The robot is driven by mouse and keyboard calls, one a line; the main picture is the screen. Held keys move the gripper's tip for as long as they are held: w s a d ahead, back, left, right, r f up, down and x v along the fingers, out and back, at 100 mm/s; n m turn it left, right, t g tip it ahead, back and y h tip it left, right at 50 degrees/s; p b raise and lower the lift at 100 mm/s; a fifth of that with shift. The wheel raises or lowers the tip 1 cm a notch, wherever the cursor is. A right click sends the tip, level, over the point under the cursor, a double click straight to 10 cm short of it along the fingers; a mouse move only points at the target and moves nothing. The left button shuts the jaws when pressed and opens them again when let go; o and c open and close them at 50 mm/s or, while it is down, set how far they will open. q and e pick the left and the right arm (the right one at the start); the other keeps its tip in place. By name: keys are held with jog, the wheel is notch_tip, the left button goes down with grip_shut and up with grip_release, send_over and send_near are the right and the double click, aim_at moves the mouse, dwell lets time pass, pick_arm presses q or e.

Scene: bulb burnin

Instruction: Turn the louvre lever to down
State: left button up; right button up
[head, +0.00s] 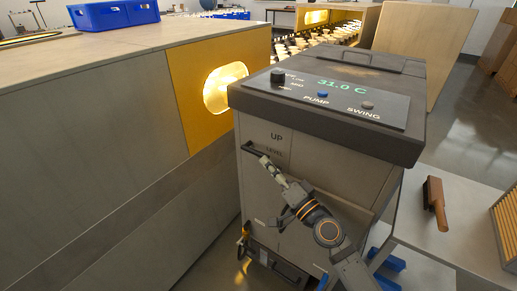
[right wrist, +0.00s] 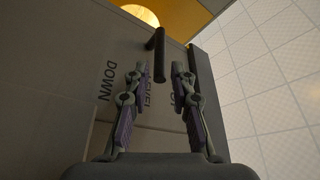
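The louvre lever (right wrist: 159,58) is a dark bar on the front of the grey cooler unit (head: 330,175). In the right wrist view it lies between the labels DOWN and UP, near LEVEL; its exact setting I cannot tell. In the head view the lever (head: 252,149) shows at the unit's upper left edge, by the UP label. My right gripper (right wrist: 155,72) is open, one finger each side of the lever's end, with gaps showing. It also shows at the lever in the head view (head: 268,164). My left gripper is not in view.
A control panel (head: 330,95) reading 31.0 C tops the unit. A long cabinet with a glowing yellow opening (head: 225,88) stands close at left. A brush (head: 436,203) lies on a side table (head: 455,235) at right. A blue crate (head: 113,14) sits at the back left.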

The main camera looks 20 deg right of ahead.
aim_at(258, 152)
jog(key=p+x, duration=0.1)
jog(key=x, duration=0.4)
jog(key=shift+w+a, duration=0.15)
jog(key=shift+w, duration=0.1)
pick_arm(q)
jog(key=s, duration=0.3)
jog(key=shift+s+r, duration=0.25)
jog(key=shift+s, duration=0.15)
pick_arm(e)
jog(key=shift+c, duration=0.2)
grip_shut()
